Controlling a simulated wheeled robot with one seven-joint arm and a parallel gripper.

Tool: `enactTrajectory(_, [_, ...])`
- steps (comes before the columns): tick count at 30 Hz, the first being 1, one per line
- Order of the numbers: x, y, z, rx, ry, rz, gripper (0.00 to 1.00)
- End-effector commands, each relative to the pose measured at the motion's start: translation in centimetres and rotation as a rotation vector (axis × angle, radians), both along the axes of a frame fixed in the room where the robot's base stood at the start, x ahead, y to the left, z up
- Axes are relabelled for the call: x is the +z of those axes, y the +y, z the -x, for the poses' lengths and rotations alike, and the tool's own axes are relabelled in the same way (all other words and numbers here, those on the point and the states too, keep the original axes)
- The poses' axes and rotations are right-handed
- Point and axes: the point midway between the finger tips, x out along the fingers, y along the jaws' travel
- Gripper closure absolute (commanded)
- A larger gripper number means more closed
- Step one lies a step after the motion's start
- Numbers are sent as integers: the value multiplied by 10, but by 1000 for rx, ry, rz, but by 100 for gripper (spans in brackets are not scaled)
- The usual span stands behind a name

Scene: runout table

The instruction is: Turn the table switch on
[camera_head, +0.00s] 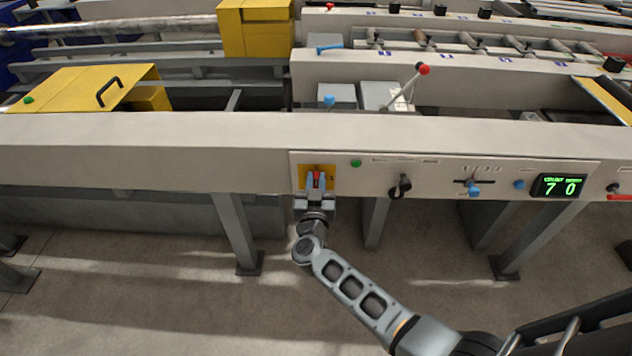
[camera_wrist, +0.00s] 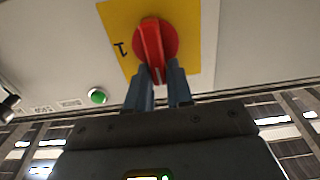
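The table switch, a red rotary knob (camera_wrist: 154,38) with a raised grip bar, sits on a yellow plate (camera_wrist: 190,30) on the front panel. A black "1" is printed left of the knob. In the head view the red knob (camera_head: 316,175) shows between my fingers, on its yellow plate (camera_head: 332,171). My gripper (camera_head: 316,182) is at the panel, and its two fingers also show in the wrist view (camera_wrist: 158,70). They are apart, one on each side of the bar's near end, with a small gap visible. Contact with the bar cannot be told.
A round green button (camera_head: 356,163) is just right of the plate. Farther right are a black knob (camera_head: 400,187), blue-knobbed controls (camera_head: 473,188) and a green display (camera_head: 559,186). Table legs (camera_head: 238,232) stand below the beam, with bare floor in front.

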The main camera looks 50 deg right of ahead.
Motion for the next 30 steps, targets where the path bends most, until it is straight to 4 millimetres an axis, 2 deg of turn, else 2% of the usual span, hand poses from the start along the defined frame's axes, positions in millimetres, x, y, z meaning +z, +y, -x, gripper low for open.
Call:
enactTrajectory(1, [0,0,0,0,0,0,84])
enactTrajectory(6, [0,0,0,0,0,0,100])
enactTrajectory(20, [1,-1,1,-1,-37,-28,100])
enactTrajectory(30, [0,-6,6,-2,-222,-172,100])
